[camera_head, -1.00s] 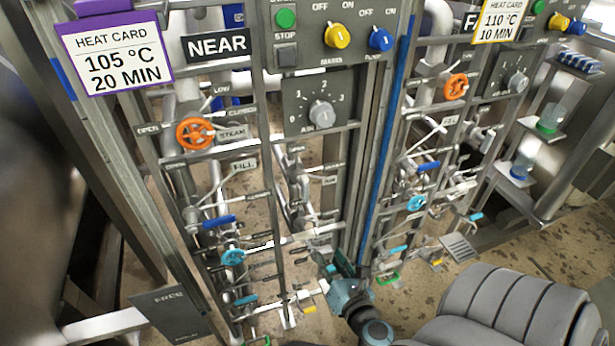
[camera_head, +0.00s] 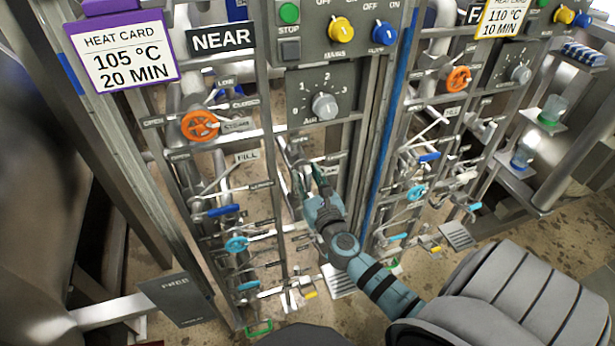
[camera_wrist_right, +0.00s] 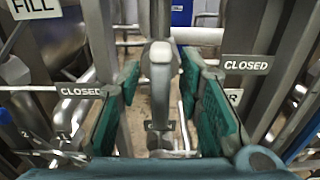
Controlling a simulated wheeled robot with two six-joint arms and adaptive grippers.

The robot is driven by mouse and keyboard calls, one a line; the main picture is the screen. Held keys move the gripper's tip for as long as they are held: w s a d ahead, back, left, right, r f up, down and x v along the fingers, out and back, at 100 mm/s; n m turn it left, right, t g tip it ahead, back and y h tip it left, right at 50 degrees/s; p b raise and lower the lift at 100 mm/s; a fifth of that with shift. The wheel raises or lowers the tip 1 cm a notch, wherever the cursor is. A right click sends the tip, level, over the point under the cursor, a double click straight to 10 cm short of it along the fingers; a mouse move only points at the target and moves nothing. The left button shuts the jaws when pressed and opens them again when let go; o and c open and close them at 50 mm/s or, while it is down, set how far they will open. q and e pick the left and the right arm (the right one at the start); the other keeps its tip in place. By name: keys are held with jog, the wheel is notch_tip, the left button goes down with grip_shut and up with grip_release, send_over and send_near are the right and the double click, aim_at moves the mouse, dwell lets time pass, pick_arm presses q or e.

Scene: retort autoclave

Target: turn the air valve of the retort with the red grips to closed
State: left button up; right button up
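My right gripper (camera_head: 307,176) reaches up from the lower right to the middle of the NEAR panel, below the dial plate (camera_head: 322,92). In the right wrist view its two green finger pads stand apart. A grey lever with a pale rounded end (camera_wrist_right: 161,62) shows between the pads; I cannot tell whether either pad touches it. CLOSED plates (camera_wrist_right: 246,64) show right and left of the lever. I make out no red grips; the NEAR side has an orange handwheel (camera_head: 199,126) and a light blue one (camera_head: 236,244). My left gripper is not in view.
The NEAR sign (camera_head: 221,39) hangs beside a purple-framed heat card (camera_head: 122,57). Pipes and frame bars crowd the gripper on both sides. A blue-edged post (camera_head: 384,135) divides this panel from the far one, which has its own orange handwheel (camera_head: 458,78).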

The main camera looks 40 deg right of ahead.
jog(key=shift+c, duration=0.4)
grip_shut()
jog(key=shift+m, duration=0.4)
jog(key=m+b, duration=0.1)
jog(key=m, duration=0.2)
jog(key=shift+s+d+f, duration=0.1)
jog(key=shift+d, duration=0.05)
jog(key=m+b, duration=0.1)
jog(key=m, duration=0.4)
jog(key=shift+d+f+b, duration=0.1)
jog(key=shift+d+b, duration=0.05)
jog(key=shift+b, duration=0.25)
jog(key=m+b, duration=0.2)
jog(key=m, duration=0.3)
jog(key=shift+f, duration=0.2)
jog(key=shift+d+m+b, duration=0.1)
jog(key=shift+m+b, duration=0.65)
jog(key=shift+m, duration=1.35)
